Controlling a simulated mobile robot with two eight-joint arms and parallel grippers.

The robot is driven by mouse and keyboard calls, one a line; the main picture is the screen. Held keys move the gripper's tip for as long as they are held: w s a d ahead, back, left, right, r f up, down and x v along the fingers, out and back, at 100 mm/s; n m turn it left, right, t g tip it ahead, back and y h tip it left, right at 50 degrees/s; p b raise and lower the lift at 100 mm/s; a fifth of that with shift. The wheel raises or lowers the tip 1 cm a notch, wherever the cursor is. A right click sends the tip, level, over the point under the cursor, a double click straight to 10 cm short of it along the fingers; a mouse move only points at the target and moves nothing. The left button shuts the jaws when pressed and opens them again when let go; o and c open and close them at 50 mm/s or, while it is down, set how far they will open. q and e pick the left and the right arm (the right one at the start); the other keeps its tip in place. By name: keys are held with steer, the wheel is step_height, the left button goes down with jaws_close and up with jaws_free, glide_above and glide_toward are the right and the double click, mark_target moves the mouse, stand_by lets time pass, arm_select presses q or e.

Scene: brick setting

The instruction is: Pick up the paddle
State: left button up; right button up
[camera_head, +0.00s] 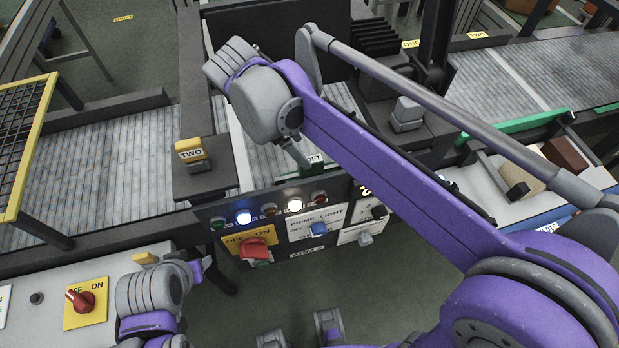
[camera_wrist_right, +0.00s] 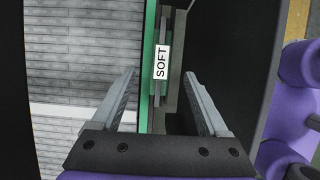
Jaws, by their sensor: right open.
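In the head view, one finger of my right gripper (camera_head: 300,155) points down at the belt's edge. My left arm shows at lower left, its fingers not visible.
A control panel (camera_head: 310,222) with lights and knobs stands below the belt (camera_head: 100,165). A yellow TWO block (camera_head: 191,153) sits left of my right gripper. A grey block (camera_head: 406,113) stands right of it. A blue-edged tray with brown blocks (camera_head: 566,153) lies at right.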

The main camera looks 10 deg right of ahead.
steer(key=x, duration=0.4)
steer(key=shift+s+d, duration=0.15)
steer(key=shift+d, duration=0.05)
steer(key=x, duration=0.5)
steer(key=shift+f, duration=0.45)
jaws_close()
stand_by(0.7)
